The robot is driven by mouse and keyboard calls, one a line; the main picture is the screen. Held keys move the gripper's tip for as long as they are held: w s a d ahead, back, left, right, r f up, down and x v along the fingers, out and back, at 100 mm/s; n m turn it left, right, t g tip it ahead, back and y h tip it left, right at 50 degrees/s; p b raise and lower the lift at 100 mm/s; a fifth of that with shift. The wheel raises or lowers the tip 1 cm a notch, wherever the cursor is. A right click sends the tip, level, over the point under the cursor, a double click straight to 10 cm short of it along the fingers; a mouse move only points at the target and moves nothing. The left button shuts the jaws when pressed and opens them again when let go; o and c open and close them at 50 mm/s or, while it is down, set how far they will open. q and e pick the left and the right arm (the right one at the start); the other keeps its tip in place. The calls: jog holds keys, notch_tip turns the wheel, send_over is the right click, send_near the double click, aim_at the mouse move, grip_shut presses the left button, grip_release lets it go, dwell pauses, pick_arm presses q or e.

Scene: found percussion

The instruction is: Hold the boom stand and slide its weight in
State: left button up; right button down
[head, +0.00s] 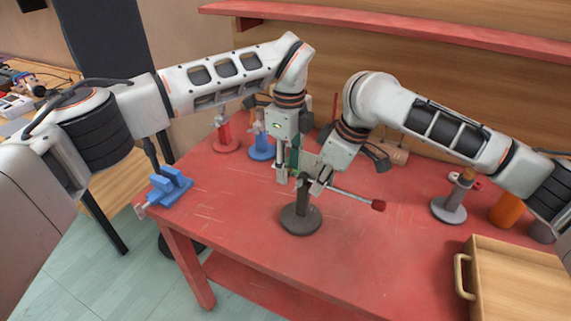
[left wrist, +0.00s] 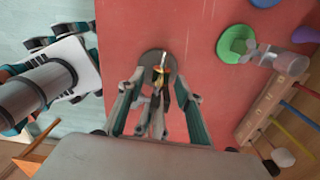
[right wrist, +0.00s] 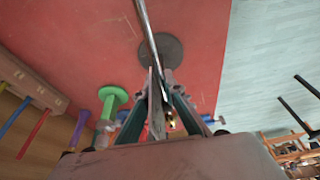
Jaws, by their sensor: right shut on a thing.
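The boom stand has a round dark grey base (head: 301,220) on the red table, a short upright post, and a thin boom with a red end (head: 378,205) pointing right. Its base also shows in the right wrist view (right wrist: 160,50). My right gripper (head: 320,178) is shut on the stand near the top of the post; its fingers hide the exact grip. A small brass-coloured piece, apparently the weight (right wrist: 170,120), shows between the fingers in the right wrist view. My left gripper (head: 287,172) is open, its fingers apart on either side of the boom's near end in the left wrist view.
Red (head: 227,140) and blue (head: 261,147) stands are behind at left; a blue vise (head: 170,188) sits at the table's left edge. A grey stand (head: 449,208), an orange cylinder (head: 507,211) and a wooden box (head: 515,285) are at right. The front middle is clear.

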pick_arm(q)
jog(key=shift+w+a, duration=0.1)
jog(key=shift+a, duration=0.05)
jog(key=shift+r, duration=0.55)
notch_tip(320, 180, up, 11)
dwell(0.3)
pick_arm(e)
jog(key=c, duration=2)
grip_release()
jog(key=shift+c, duration=0.2)
